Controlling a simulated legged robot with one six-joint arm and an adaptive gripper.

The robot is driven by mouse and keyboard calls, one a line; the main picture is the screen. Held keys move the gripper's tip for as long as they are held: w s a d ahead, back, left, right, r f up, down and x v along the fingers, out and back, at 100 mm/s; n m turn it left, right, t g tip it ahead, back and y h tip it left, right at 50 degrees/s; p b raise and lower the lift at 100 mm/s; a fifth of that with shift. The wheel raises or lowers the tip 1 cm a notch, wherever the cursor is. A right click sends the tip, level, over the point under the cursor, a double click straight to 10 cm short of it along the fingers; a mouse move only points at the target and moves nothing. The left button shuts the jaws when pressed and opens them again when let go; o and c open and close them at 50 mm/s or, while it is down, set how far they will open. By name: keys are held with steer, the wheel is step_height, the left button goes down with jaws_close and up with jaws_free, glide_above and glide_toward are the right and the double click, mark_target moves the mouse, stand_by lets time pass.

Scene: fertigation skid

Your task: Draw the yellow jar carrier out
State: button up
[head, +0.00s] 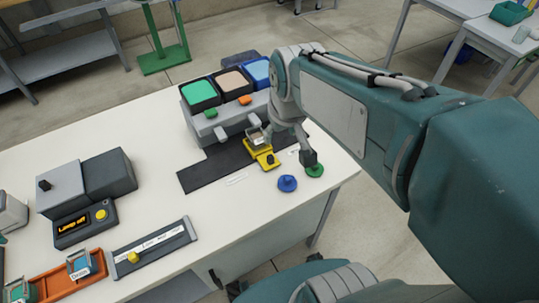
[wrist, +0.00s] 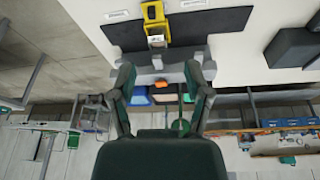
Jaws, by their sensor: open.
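The yellow jar carrier (head: 265,163) lies on a dark mat in front of the grey dosing unit, with a small dark knob on it. A small clear jar (head: 256,136) stands at its inner end, close to the unit. In the wrist view the carrier (wrist: 153,12) is at the top, with the jar (wrist: 157,41) below it. My gripper (head: 288,147) is open and empty, above and beside the carrier on its right. In the wrist view its two fingers are spread wide (wrist: 160,72), with the carrier beyond them. No contact with the carrier shows.
The grey unit (head: 221,126) carries green, beige and blue hoppers. A blue disc (head: 287,183) and a green disc (head: 315,170) lie near the table's right edge.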

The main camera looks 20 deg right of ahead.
steer(key=w+d+f+g, duration=0.1)
steer(key=w+f+g, duration=0.1)
steer(key=w+f, duration=0.45)
steer(key=n+g, duration=0.1)
glide_above(270, 156)
step_height(270, 156, down, 8)
steer(key=r, duration=0.1)
step_height(270, 156, down, 11)
steer(key=shift+f, duration=0.2)
jaws_close()
